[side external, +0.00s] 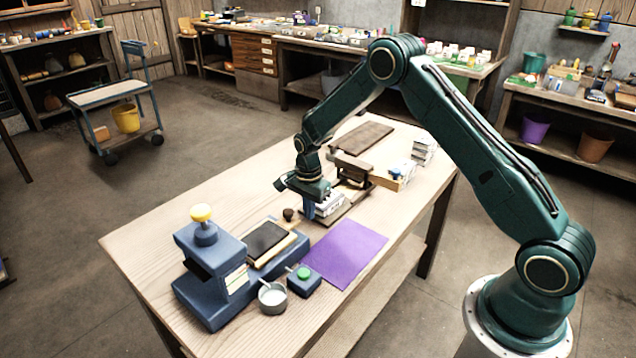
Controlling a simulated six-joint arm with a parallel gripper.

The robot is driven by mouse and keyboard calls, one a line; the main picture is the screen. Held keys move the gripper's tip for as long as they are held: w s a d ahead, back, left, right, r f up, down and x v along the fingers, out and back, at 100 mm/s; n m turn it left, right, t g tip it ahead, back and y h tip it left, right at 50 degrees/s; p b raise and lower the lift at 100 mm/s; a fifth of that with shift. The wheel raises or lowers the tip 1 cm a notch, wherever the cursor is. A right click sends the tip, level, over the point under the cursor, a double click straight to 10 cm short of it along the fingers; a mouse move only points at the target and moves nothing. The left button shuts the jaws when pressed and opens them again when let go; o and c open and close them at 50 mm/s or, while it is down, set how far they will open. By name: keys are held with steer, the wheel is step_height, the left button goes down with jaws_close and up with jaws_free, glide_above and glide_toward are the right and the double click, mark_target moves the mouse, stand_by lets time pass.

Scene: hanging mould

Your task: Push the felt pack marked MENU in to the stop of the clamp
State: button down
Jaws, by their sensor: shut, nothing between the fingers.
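A small white pack (330,204) with dark marks on its side lies on a brown board in the middle of the table; it looks like the felt pack, but the lettering is too small to read. A dark brown wooden clamp-like frame (353,166) stands just behind it, toward the upper right. I cannot tell how far the pack is from any stop, which is hidden. My gripper (309,211) is shut and empty, pointing down right beside the pack's left end. I cannot tell whether it touches the pack.
A blue press (208,272) with a yellow knob (202,212) stands at the front left, with a dark book (265,242) on its bed. A grey cup (272,297), a green-button box (304,279) and a purple sheet (346,252) lie nearby. A wooden tray (392,181) stands right of the frame.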

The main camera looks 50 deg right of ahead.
steer(key=shift+d, duration=0.55)
steer(key=d, duration=1.3)
steer(key=shift+d, duration=0.2)
steer(key=shift+a, duration=0.1)
steer(key=shift+a, duration=2.05)
step_height(320, 180, up, 10)
steer(key=shift+d, duration=0.15)
